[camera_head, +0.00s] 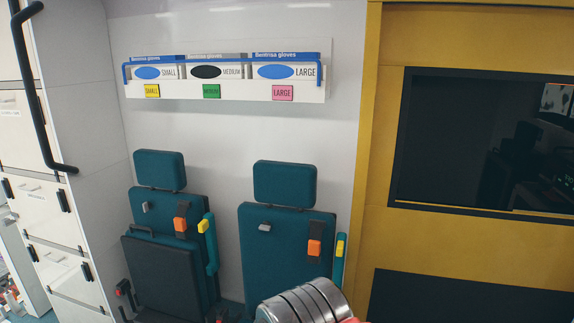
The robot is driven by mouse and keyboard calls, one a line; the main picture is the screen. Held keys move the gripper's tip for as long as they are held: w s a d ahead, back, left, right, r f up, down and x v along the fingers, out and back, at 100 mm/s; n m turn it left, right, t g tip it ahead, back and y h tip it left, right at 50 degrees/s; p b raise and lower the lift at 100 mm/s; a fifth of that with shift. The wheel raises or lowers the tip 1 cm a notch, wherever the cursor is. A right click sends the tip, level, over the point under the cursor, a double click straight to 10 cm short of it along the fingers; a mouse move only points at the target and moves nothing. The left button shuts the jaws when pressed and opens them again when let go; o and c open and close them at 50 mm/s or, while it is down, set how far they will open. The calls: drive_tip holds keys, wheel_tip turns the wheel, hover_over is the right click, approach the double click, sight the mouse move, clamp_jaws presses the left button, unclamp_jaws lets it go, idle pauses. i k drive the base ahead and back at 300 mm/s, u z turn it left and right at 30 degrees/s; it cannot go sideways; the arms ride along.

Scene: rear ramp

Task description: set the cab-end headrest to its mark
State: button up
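Two teal seats stand side by side against the white wall. The left seat has a padded headrest (159,171) just above its backrest (170,206). The right seat has a larger-looking headrest (284,184) that sits a little above its backrest (275,221), with a narrow gap between them. I cannot tell which one is the cab-end headrest, and I see no clear height mark on either. A grey ribbed metal part (305,303), which looks like part of my arm, shows at the bottom edge in front of the right seat. My gripper's fingers are not in view.
Orange buckles (314,247) and yellow-topped teal armrests (341,246) are on the seats. A glove-box rack (228,92) hangs above. White drawers (40,205) with a black grab rail (38,100) stand left. A yellow partition (450,240) with a dark window is right.

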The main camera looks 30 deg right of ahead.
sight(289, 184)
drive_tip(key=u, duration=1.05)
drive_tip(key=i, duration=0.95)
drive_tip(key=u, duration=0.45)
